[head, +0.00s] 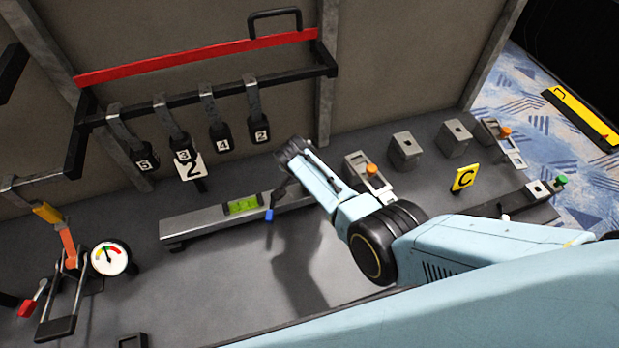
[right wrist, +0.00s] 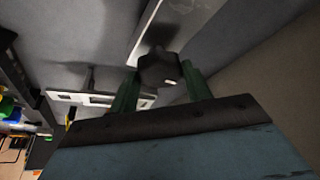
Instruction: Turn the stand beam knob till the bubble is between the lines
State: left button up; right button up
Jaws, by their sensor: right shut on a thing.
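The stand beam (head: 195,226) is a long grey metal bar lying across the middle of the bench in the head view. A bright green level vial (head: 243,205) sits on its top; the bubble and lines are too small to tell apart. The dark, faceted knob (right wrist: 158,69) shows in the right wrist view, between the two green fingers of my right gripper (right wrist: 160,84), which is shut on it. In the head view my right gripper (head: 291,158) is over the beam's right part, and its body hides the knob. My left gripper is not in view.
A small blue-tipped part (head: 269,214) is beside the vial. Behind are hanging numbered tags (head: 190,166) and a red bar (head: 195,58). A dial gauge (head: 110,258) and toggle clamp (head: 68,280) stand left.

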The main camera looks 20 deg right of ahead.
jog(key=shift+s+f, duration=0.3)
jog(key=o, duration=0.7)
jog(key=shift+o, duration=1.3)
jog(key=shift+w, duration=0.2)
jog(key=shift+r, duration=0.1)
jog(key=shift+r, duration=0.15)
jog(key=shift+a+r, duration=0.1)
jog(key=shift+r, duration=0.15)
jog(key=p+v, duration=0.3)
jog(key=v, duration=0.9)
jog(key=shift+s+r, duration=0.15)
jog(key=shift+r, duration=0.15)
